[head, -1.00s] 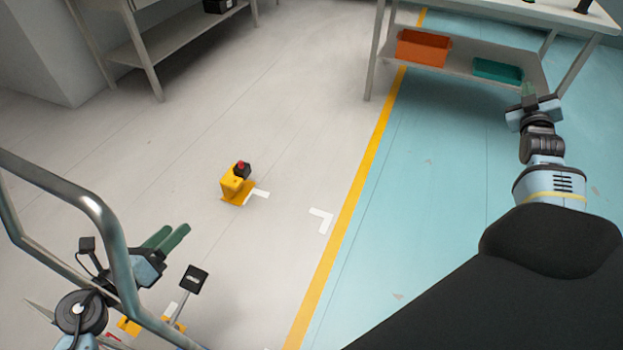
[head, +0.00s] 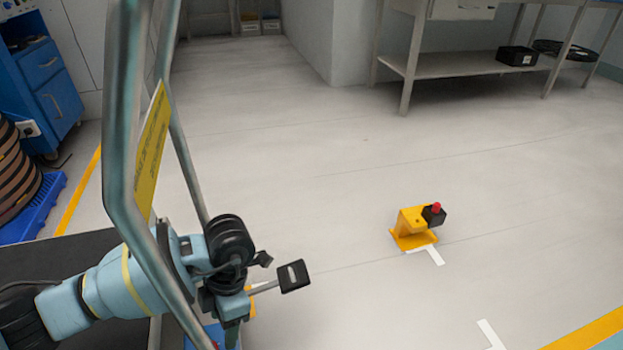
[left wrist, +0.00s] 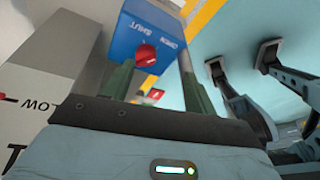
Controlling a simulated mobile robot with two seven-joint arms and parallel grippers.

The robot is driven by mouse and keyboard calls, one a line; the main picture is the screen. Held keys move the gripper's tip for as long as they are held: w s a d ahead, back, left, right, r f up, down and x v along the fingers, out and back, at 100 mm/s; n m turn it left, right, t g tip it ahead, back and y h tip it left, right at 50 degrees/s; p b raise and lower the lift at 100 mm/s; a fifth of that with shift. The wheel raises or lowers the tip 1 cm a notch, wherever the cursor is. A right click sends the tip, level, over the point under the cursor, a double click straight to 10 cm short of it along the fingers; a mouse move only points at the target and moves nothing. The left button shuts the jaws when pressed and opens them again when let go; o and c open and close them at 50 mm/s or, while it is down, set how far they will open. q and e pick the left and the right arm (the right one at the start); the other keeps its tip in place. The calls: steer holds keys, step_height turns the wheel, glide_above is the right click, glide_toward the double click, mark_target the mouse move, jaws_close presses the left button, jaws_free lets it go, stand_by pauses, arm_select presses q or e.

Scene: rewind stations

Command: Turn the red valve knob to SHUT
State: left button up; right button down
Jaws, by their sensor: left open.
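The red valve knob (left wrist: 146,54) sits on a blue box (left wrist: 155,25) in the left wrist view. The words SHUT and OPEN stand on the box beside the knob, appearing upside down. I cannot tell which word the knob points to. My left gripper (left wrist: 155,85) is open, its two green fingers spread, with the knob between them in the picture; I cannot see contact. In the head view my left gripper (head: 232,335) points down at the bottom edge.
A metal tube rail (head: 122,180) stands in front of my left arm. A yellow stand with a red button (head: 413,226) is on the open floor to the right. A grey shelf table (head: 465,65) stands behind. A white panel lettered LOW (left wrist: 40,115) is left in the wrist view.

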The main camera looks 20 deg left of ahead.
arm_select(q)
steer(key=shift+n+y, duration=0.3)
steer(key=shift+y, duration=0.4)
steer(key=shift+a+r+b+x, duration=0.1)
steer(key=shift+a+b+x, duration=0.2)
steer(key=shift+b+x, duration=0.85)
steer(key=shift+a+r+b+x, duration=0.1)
steer(key=shift+a+b+x, duration=0.25)
steer(key=shift+x, duration=1.5)
steer(key=shift+a+r+b+x, duration=0.1)
steer(key=shift+a+b+x, duration=0.2)
steer(key=shift+b+x, duration=0.8)
arm_select(e)
steer(key=shift+m+g+y, duration=0.3)
steer(key=shift+g, duration=0.3)
steer(key=shift+s+a+f+p, duration=0.2)
steer(key=shift+s+a+f, duration=0.35)
steer(key=shift+s+a, duration=0.2)
steer(key=shift+s+a+f+p, duration=0.15)
steer(key=shift+s+a+f, duration=0.4)
steer(key=shift+a, duration=0.3)
arm_select(q)
steer(key=shift+s+f, duration=0.1)
steer(key=shift+f, duration=0.25)
steer(key=c, duration=1)
arm_select(e)
steer(key=shift+s+r, duration=0.1)
